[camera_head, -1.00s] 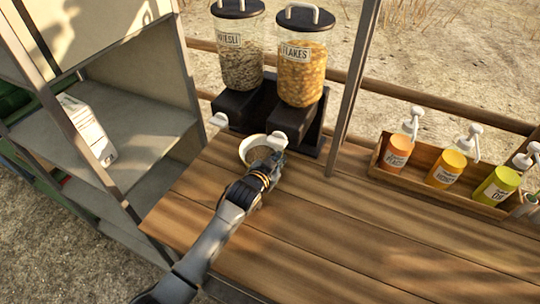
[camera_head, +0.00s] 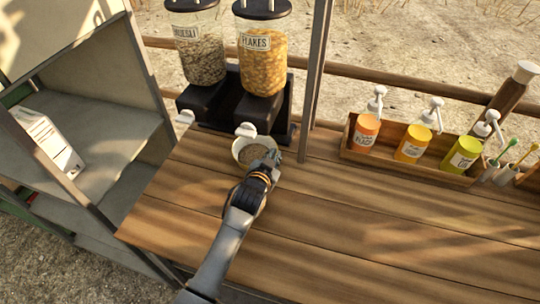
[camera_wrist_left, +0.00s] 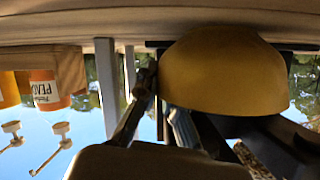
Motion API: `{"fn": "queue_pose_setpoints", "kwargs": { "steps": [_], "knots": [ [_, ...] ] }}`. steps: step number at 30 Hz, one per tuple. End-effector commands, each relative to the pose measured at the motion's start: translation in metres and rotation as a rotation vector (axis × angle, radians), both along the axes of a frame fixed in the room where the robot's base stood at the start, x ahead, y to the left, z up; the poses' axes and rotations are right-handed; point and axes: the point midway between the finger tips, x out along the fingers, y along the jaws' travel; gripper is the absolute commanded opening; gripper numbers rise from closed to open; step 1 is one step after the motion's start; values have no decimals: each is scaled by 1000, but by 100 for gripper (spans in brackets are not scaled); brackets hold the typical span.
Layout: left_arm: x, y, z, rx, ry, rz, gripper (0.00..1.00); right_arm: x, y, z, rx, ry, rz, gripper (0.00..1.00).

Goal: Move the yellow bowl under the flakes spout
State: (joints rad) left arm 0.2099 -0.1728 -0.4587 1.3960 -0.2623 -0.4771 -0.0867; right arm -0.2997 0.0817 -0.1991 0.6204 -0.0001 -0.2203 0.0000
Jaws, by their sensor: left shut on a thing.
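The bowl's yellow outside fills much of the left wrist view (camera_wrist_left: 225,75), beside the gripper fingers (camera_wrist_left: 160,108). The flakes dispenser (camera_head: 262,62) has a white spout lever (camera_head: 246,130) that overlaps the bowl's back rim from above. The exact gap between them is hard to tell. My right gripper is out of view.
The muesli dispenser (camera_head: 199,52) stands left of the flakes one, with its own white lever (camera_head: 184,117). A metal post (camera_head: 314,85) rises just right. A wooden box (camera_head: 400,161) of pump bottles stands farther right. The front counter is clear.

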Motion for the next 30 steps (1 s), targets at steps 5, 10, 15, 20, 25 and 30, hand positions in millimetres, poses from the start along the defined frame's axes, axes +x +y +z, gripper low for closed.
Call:
{"fn": "queue_pose_setpoints", "kwargs": {
  "steps": [5, 10, 15, 20, 25, 30],
  "knots": [
    [-3, -7, 1, -11, 5, -4, 14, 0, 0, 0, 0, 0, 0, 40],
    [-3, -7, 1, -12, 6, -4, 35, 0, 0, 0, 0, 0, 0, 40],
    [-3, -8, 1, -13, 6, -5, 35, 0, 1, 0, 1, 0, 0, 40],
    [-7, -6, 2, -13, 5, -6, 35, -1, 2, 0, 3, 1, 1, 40],
    [-20, 1, 7, -9, 5, -4, 35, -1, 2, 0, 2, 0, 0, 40],
    [-40, 12, 16, -5, 3, -2, 35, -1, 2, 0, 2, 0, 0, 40]
  ]
}}
